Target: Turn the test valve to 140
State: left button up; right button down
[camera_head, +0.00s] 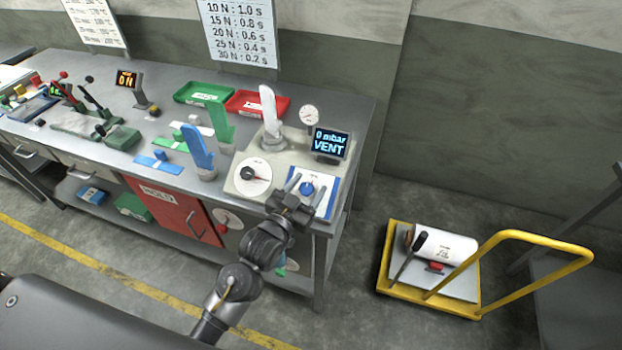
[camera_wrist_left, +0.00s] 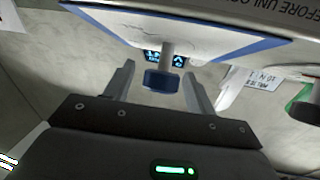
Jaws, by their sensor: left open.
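The blue valve knob (camera_head: 307,188) sits on a white plate with a blue border (camera_head: 331,185) at the bench's right end. In the left wrist view the knob (camera_wrist_left: 160,80) is on a short grey stem, between my fingers and apart from both. My left gripper (camera_head: 305,185) is open at the plate, its fingers on either side of the knob; it also shows in the left wrist view (camera_wrist_left: 157,85). The display (camera_head: 330,143) reads "0 mbar VENT". The plate's scale marks are too small to read. My right gripper is not in view.
A white dial (camera_head: 250,176) with a dark pointer is left of the plate. A white glove form (camera_head: 269,112) and a round gauge (camera_head: 309,116) stand behind. A blue glove form (camera_head: 198,150) stands further left. A yellow trolley (camera_head: 430,296) is on the floor right.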

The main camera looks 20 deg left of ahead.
pick_arm(q)
jog(key=shift+x, duration=0.95)
jog(key=c, duration=1)
jog(key=shift+o, duration=0.2)
